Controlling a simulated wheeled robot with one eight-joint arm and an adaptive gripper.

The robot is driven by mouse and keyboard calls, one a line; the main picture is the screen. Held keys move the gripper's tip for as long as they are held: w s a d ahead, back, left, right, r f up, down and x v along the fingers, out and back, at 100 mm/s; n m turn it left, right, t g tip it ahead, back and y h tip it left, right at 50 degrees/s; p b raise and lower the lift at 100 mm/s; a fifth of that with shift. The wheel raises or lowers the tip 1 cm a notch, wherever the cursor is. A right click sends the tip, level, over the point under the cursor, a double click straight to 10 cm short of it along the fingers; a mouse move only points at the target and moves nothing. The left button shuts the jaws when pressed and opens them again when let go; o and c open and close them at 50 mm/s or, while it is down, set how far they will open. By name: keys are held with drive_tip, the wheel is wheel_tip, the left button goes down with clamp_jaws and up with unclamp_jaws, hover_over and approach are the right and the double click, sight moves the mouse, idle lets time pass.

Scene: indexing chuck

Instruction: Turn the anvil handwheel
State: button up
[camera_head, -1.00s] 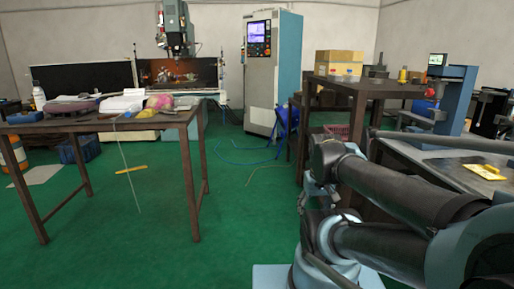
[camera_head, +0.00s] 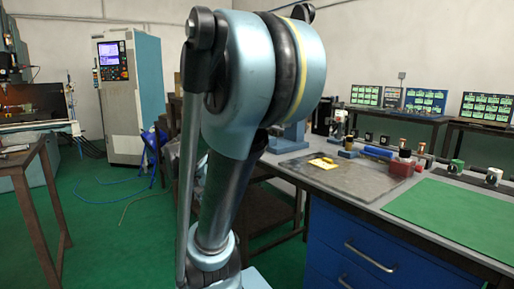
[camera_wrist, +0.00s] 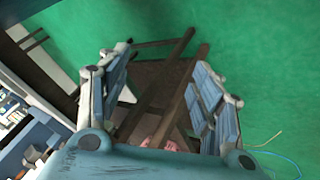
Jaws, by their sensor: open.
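I cannot make out the anvil handwheel in either current view. In the head view, part of a blue machine (camera_head: 290,140) shows beside my raised arm, which hides much of it. My gripper (camera_wrist: 160,85) is open in the wrist view, with its two blue pad-lined fingers spread wide. Nothing is between the fingers at close range. Beyond them are green floor and brown table framing. The gripper's jaws do not show in the head view.
A grey workbench (camera_head: 340,188) with blue drawers (camera_head: 345,245) stands on the right, carrying a yellow piece (camera_head: 324,164) and a green mat (camera_head: 450,215). A brown table (camera_head: 30,165) is at left. A grey cabinet (camera_head: 125,115) stands behind. Green floor (camera_head: 120,235) is open at left centre.

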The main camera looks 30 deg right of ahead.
drive_tip(key=w+d+r+m+h, duration=0.55)
drive_tip(key=w+d, duration=0.25)
drive_tip(key=w, duration=0.2)
drive_tip(key=w+d+r+m+h, duration=0.4)
drive_tip(key=w+d+m+h, duration=0.25)
drive_tip(key=w, duration=0.35)
drive_tip(key=shift+n+g, duration=0.3)
drive_tip(key=shift+g, duration=0.1)
drive_tip(key=d, duration=0.6)
drive_tip(key=w+d, duration=0.1)
drive_tip(key=d, duration=1.1)
drive_tip(key=shift+w+r, duration=0.2)
drive_tip(key=c, duration=1.1)
